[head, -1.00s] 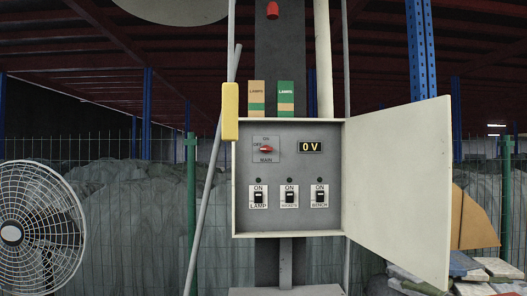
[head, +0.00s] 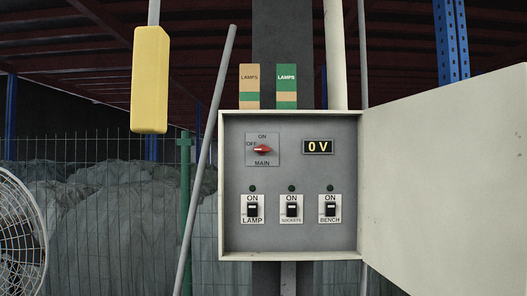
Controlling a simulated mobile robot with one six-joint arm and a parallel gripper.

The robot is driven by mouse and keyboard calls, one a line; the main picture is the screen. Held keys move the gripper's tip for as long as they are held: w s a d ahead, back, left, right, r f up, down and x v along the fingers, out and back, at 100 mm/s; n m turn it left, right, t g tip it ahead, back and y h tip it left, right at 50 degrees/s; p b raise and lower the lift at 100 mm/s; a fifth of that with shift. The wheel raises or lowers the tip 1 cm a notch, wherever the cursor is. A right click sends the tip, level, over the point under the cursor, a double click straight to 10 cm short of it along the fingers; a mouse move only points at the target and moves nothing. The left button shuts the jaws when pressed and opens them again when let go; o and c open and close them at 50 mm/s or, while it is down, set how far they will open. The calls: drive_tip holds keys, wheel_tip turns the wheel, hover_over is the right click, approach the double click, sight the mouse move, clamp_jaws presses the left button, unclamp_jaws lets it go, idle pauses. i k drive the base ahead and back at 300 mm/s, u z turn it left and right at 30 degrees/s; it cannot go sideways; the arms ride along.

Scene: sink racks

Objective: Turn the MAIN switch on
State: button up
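The MAIN switch (head: 262,149) is a red rotary knob on a grey plate at the upper left inside the open electrical box (head: 229,200). Its handle lies roughly level, with OFF marked at its left and ON above it. The display (head: 317,147) beside it reads 0 V. Below are three black toggle switches labelled LAMP (head: 252,209), SOCKETS (head: 291,209) and BENCH (head: 330,208), each under a small dark green light. My gripper is not in view.
The box door (head: 445,180) hangs open to the right. A yellow block (head: 150,80) hangs at the upper left, near a slanted grey pole (head: 205,160). A white fan (head: 20,235) stands at the left edge. Two LAMPS cards (head: 250,86) (head: 287,86) stand above the box.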

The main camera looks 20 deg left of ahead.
sight(262, 149)
drive_tip(key=u, duration=0.1)
drive_tip(key=i, duration=0.65)
drive_tip(key=u, duration=1.1)
drive_tip(key=k, duration=0.25)
drive_tip(key=u, duration=2.4)
